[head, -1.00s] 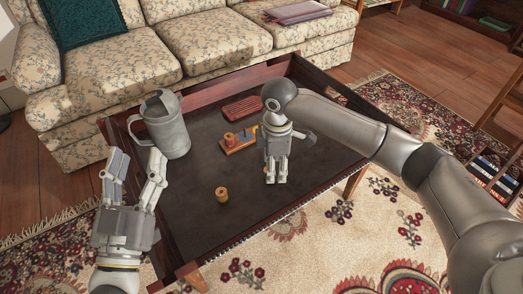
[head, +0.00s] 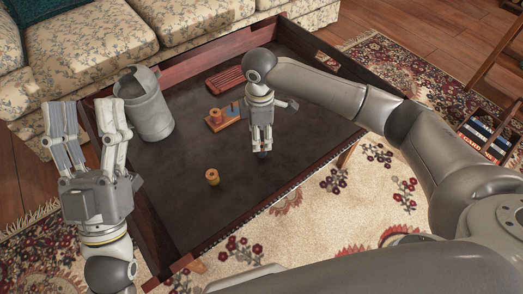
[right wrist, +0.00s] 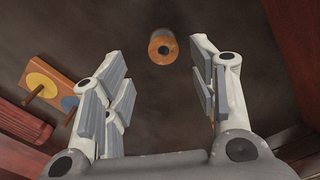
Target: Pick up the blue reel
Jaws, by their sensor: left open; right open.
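In the right wrist view a reel (right wrist: 162,46) with an orange-brown wooden end and a dull grey-blue side stands between the spread fingertips, apart from both. I take it for the blue reel. In the head view only a small brown part of it (head: 263,154) shows below my right gripper (head: 262,146). The right gripper (right wrist: 160,55) is open and points down at the tray table, with nothing held. My left gripper (head: 92,112) is open and empty, left of the grey jug.
The dark tray table (head: 190,215) has raised wooden walls. A pegboard (head: 226,122) with coloured discs, a red slatted rack (head: 226,77) and a grey jug (head: 148,108) stand on it. The table's front part is mostly clear. A sofa (head: 100,40) borders the back.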

